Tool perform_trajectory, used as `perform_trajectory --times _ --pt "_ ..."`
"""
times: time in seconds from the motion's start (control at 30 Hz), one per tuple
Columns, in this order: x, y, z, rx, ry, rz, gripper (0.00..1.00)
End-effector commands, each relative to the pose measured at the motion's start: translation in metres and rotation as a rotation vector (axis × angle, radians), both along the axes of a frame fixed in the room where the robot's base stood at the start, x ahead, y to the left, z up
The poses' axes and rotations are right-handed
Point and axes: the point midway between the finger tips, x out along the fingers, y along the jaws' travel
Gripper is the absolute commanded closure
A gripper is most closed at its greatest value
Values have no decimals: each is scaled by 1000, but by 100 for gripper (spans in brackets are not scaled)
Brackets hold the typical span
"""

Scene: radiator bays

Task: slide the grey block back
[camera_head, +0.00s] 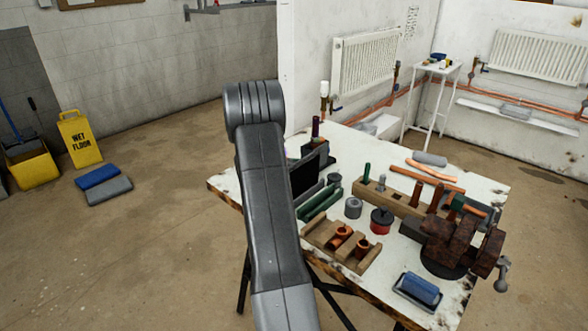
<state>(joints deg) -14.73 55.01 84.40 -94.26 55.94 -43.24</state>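I cannot pick out one clear grey block. A small grey rounded piece (430,159) lies on the far right part of the worktable (345,140), behind the copper pipes. Another grey piece (515,111) rests on the low white ledge under the right radiator. A flat grey pad (108,191) lies on the floor beside a blue one. My arm rises through the middle of the view and covers the table's left part. My gripper does not show; the far part of the arm is hidden behind its own near link.
The table holds a wooden rack (405,205), a dark vise (455,240), a wooden tray with copper fittings (343,247), a red-and-black tin (381,221) and a blue roll in a tray (420,289). A wet-floor sign (80,138) stands left. Floor between is clear.

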Motion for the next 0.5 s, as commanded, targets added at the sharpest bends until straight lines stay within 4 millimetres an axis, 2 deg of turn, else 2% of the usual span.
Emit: perform_trajectory --times 0.23,0.27,0.3,0.37,0.5 --pt "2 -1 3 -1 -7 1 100" --pt "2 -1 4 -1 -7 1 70" --pt "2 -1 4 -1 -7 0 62" --pt "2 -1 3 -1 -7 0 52" --pt "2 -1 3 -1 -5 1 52"
